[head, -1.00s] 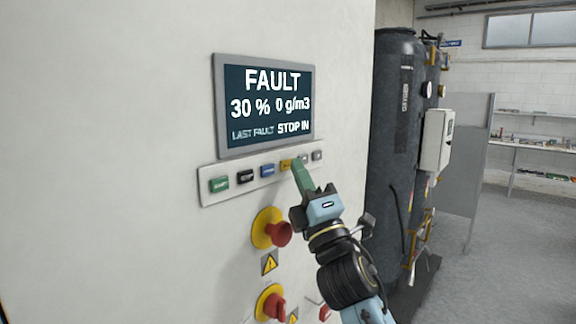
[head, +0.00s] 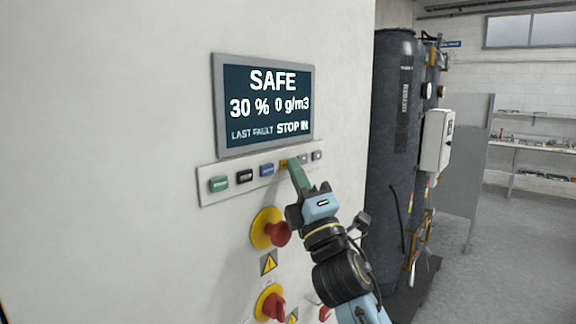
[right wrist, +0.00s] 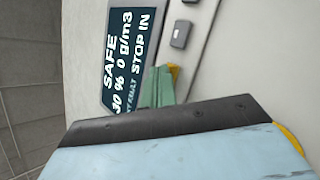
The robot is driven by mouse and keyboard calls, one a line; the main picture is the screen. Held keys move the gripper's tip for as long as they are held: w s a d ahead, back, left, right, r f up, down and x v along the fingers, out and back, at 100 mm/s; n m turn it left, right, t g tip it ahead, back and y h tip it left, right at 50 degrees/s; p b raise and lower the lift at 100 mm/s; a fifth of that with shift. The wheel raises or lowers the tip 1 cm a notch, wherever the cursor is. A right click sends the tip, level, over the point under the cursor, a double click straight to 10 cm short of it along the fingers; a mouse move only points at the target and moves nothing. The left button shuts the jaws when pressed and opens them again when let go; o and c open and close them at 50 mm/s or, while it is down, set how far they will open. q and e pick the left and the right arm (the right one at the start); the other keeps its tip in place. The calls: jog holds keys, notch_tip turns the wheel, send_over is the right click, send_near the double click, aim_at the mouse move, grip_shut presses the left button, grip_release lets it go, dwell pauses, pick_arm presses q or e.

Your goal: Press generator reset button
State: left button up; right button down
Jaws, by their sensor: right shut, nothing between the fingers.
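The generator panel's screen (head: 265,104) reads SAFE, 30 %, 0 g/m3 and LAST FAULT STOP IN. Below it a pale strip (head: 217,195) carries a row of small coloured buttons. The yellow button (head: 284,164), fourth from the left, is partly covered by my right gripper (head: 293,164). The right gripper is shut and empty, its green fingertips at this button; the labels are too small to read. In the right wrist view the green fingertips (right wrist: 157,88) hide most of a yellow button (right wrist: 174,70), and I cannot tell if they touch. My left gripper is not in view.
Two red knobs on yellow discs, an upper one (head: 278,233) and a lower one (head: 274,305), stick out below the strip, left of my right arm. A dark tank (head: 392,130) stands right of the cabinet. Open floor (head: 500,250) lies further right.

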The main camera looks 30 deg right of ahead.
jog(key=shift+s, duration=0.1)
jog(key=shift+s+d, duration=0.3)
jog(key=shift+s, duration=0.35)
jog(key=shift+s, duration=0.1)
jog(key=s, duration=0.1)
jog(key=s+d+p, duration=0.1)
jog(key=s, duration=0.1)
jog(key=s+d, duration=0.1)
jog(key=shift+s, duration=0.2)
dwell(0.8)
